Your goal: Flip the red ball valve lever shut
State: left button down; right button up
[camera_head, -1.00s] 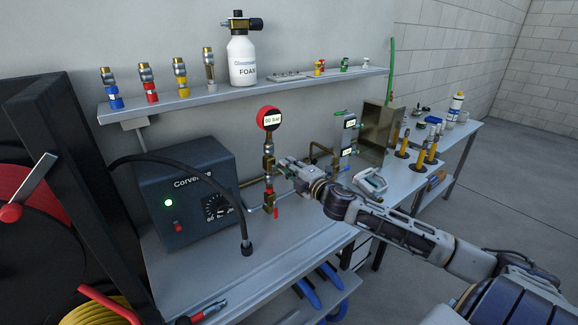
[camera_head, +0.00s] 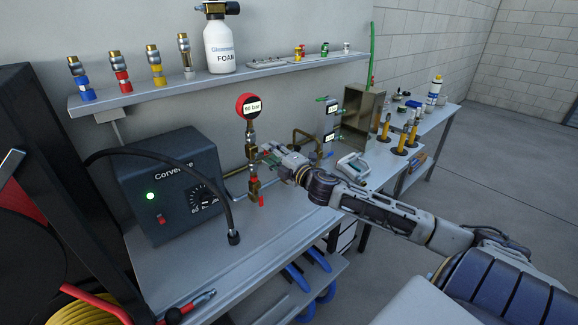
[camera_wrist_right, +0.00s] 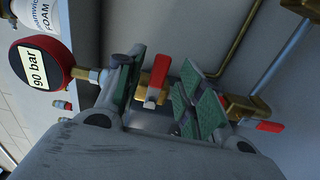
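The red valve lever (camera_wrist_right: 158,72) sits on a brass valve body in the right wrist view, between the two green-padded fingers of my right gripper (camera_wrist_right: 163,80). The fingers stand apart on either side of the lever; I cannot tell whether either pad touches it. In the head view my right gripper (camera_head: 268,153) reaches the brass pipe (camera_head: 251,150) below the gauge and hides this lever. A second red lever (camera_wrist_right: 270,126) is lower on the pipe and shows in the head view (camera_head: 261,200). My left gripper is not in view.
A red-rimmed gauge (camera_head: 249,106) reading 90 bar tops the pipe. A dark control box (camera_head: 170,180) with a green light and a black hose (camera_head: 222,190) stand left. A shelf (camera_head: 210,82) with a foam bottle (camera_head: 219,45) is above. A grey device (camera_head: 352,166) lies right.

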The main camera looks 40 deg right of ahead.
jog(key=shift+s, duration=0.15)
jog(key=s, duration=1.1)
jog(key=shift+s+d+f, duration=0.15)
jog(key=shift+s+d, duration=0.1)
jog(key=shift+d, duration=0.2)
dwell(1.0)
dwell(0.7)
